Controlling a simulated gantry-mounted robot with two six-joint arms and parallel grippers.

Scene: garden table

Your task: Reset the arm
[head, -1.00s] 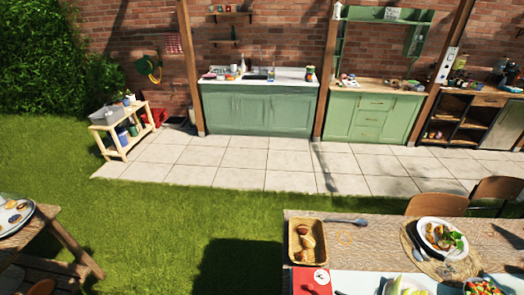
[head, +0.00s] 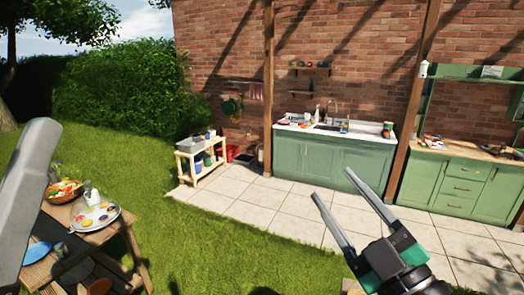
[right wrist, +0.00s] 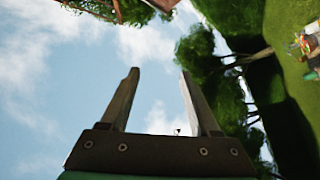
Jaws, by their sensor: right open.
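My right gripper (head: 332,185) is raised at the lower right of the head view, with its two grey fingers apart and nothing between them. It also shows in the right wrist view (right wrist: 158,74), with its fingers spread against open sky. A large grey part of my own body fills the left edge of the head view. No left gripper fingers can be made out.
A wooden table (head: 95,245) with a glass-covered platter (head: 95,214) and a salad bowl (head: 64,190) stands at the lower left. A green sink cabinet (head: 330,165) and a wooden potting bench (head: 200,160) stand by the brick wall. Lawn (head: 215,245) lies between.

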